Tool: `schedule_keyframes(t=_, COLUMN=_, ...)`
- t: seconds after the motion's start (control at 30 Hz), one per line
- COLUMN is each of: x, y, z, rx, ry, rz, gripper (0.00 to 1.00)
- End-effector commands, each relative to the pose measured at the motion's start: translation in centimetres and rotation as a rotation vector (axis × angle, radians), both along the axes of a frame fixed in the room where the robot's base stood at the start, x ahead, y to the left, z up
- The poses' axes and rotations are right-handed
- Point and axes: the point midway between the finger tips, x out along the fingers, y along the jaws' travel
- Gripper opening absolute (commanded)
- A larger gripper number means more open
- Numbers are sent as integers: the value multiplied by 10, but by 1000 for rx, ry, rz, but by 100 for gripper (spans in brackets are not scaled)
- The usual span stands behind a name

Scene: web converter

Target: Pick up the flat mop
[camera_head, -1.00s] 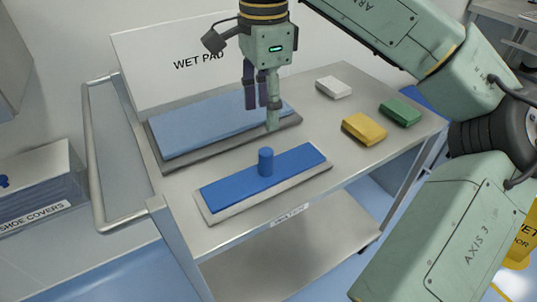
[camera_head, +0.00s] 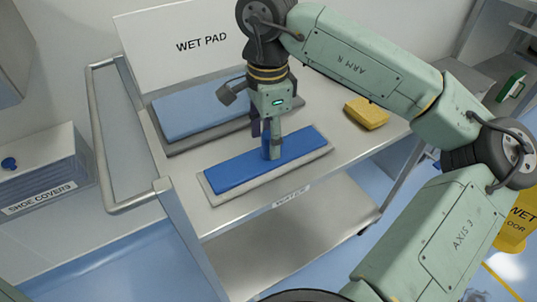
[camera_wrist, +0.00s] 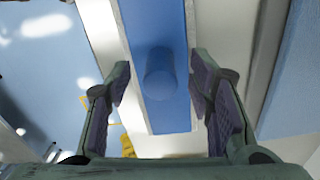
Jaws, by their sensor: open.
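The flat mop (camera_head: 235,174) lies on the cart top near its front edge, a blue pad on a pale base. Its short blue upright handle (camera_wrist: 160,73) shows in the wrist view, between my two fingers and a little ahead of them. My gripper (camera_head: 270,150) points down over the mop's middle and hides the handle in the head view. In the wrist view my gripper (camera_wrist: 160,92) is open and empty, with a gap on both sides of the handle. Whether the fingertips reach down to its height I cannot tell.
The wet pad (camera_head: 190,111), light blue on a grey tray, lies behind the mop below a sign panel (camera_head: 165,35). A yellow block (camera_head: 367,112) sits to the right. The cart's rail (camera_head: 97,145) stands at the left. A shoe cover box (camera_head: 40,165) is further left.

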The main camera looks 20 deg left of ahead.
Motion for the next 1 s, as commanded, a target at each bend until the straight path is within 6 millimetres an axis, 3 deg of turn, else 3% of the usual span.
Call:
schedule_keyframes(t=0.17, x=0, y=0, z=0, rx=0, ry=0, rz=0, gripper=47)
schedule_keyframes(t=0.87, x=0, y=0, z=0, rx=1, ry=-1, rz=0, gripper=1)
schedule_keyframes(t=1.0, x=0, y=0, z=0, rx=1, ry=-1, rz=0, gripper=0)
